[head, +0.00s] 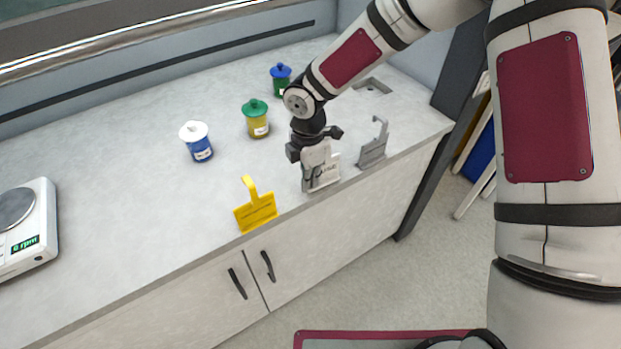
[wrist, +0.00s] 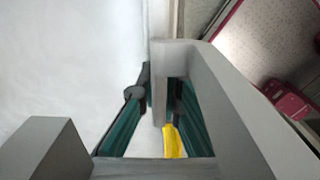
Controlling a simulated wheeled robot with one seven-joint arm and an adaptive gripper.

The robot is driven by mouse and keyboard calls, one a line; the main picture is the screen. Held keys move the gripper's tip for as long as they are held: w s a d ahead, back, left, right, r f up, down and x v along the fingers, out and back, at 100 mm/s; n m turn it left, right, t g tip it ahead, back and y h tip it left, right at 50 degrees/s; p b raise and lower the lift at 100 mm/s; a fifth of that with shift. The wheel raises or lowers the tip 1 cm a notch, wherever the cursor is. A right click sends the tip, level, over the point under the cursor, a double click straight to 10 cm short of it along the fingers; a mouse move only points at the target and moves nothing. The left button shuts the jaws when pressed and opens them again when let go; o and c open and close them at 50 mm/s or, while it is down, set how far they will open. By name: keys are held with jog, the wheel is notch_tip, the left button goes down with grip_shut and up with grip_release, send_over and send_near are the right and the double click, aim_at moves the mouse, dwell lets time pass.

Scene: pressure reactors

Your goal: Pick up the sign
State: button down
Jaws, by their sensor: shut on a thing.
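Three small signs with upright hooked handles stand near the front edge of the counter: a yellow sign (head: 256,212), a white sign (head: 325,180) with dark lettering, and a grey sign (head: 374,150). My gripper (head: 312,174) is over the white sign, pointing down and shut on it. The fingers hide part of its face and handle. In the wrist view, my gripper's teal-padded fingers (wrist: 158,100) are on both sides of a pale hooked piece (wrist: 160,62). Yellow from the neighbouring sign (wrist: 173,142) shows below it. I cannot tell whether the white sign touches the counter.
A white-lidded blue jar (head: 198,143), a green-lidded yellow jar (head: 256,120) and a blue-lidded green jar (head: 281,78) stand behind the signs. A scale (head: 28,228) is at the far left. The counter (head: 130,190) between is clear.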

jog(key=r, duration=0.1)
jog(key=s+r, duration=0.1)
jog(key=shift+d+r, duration=0.2)
jog(key=shift+r, duration=0.2)
jog(key=s+d, duration=0.2)
jog(key=s, duration=0.5)
jog(key=s+d+r, duration=0.1)
jog(key=s+d, duration=0.2)
jog(key=s, duration=0.4)
jog(key=shift+d+r, duration=0.2)
jog(key=shift+d, duration=0.1)
jog(key=shift+w, duration=0.1)
jog(key=w+d+m, duration=1.5)
jog(key=w+m, duration=0.3)
jog(key=m, duration=0.6)
jog(key=s+a+n, duration=1.5)
jog(key=s+n, duration=0.3)
jog(key=n, duration=0.6)
